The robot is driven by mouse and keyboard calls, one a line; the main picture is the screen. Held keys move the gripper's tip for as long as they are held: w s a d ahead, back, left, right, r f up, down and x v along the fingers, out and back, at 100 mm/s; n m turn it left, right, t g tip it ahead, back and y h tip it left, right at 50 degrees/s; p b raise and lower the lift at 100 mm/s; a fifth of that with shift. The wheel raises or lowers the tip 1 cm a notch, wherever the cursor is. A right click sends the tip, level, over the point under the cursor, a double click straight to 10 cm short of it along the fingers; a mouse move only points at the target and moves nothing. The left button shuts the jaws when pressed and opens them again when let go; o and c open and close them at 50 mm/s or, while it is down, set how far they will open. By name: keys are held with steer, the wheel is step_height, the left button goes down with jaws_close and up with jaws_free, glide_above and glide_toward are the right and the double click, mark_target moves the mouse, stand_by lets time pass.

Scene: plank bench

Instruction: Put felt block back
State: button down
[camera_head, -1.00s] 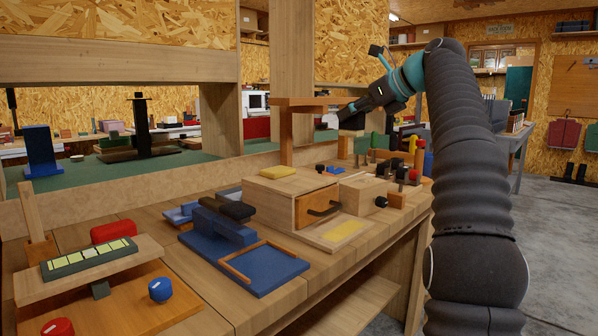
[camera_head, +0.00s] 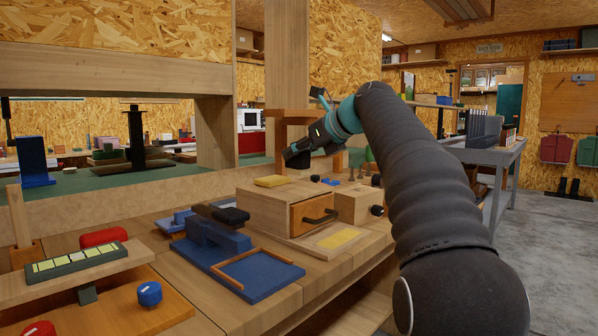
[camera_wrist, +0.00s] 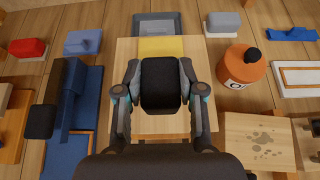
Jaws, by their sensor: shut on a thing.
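My gripper (camera_head: 306,152) is above the wooden box with a drawer (camera_head: 262,208). It is shut on a dark, nearly black block (camera_head: 297,160), which looks like the felt block. In the wrist view the dark block (camera_wrist: 161,83) sits between the two fingers and covers part of the pale box top (camera_wrist: 126,55) below. There is a clear gap between block and box in the head view.
A blue stand (camera_head: 212,236) with dark bars on top is left of the box, with a blue tray (camera_head: 258,275) in front. An orange container (camera_wrist: 242,78) with a black knob stands right of the box. A grey tray (camera_wrist: 157,20) lies behind it.

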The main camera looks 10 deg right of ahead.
mark_target(306, 162)
steer(key=shift+f+b, duration=0.75)
steer(key=shift+f, duration=1.05)
steer(key=c, duration=0.7)
jaws_free()
steer(key=shift+f, duration=0.1)
steer(key=shift+s+d+r, duration=0.1)
steer(key=shift+s+r, duration=0.05)
steer(key=shift+r, duration=0.05)
steer(key=p+v, duration=0.1)
steer(key=v, duration=1)
steer(key=shift+s+d, duration=0.15)
steer(key=shift+s, duration=0.15)
steer(key=shift+r, duration=0.1)
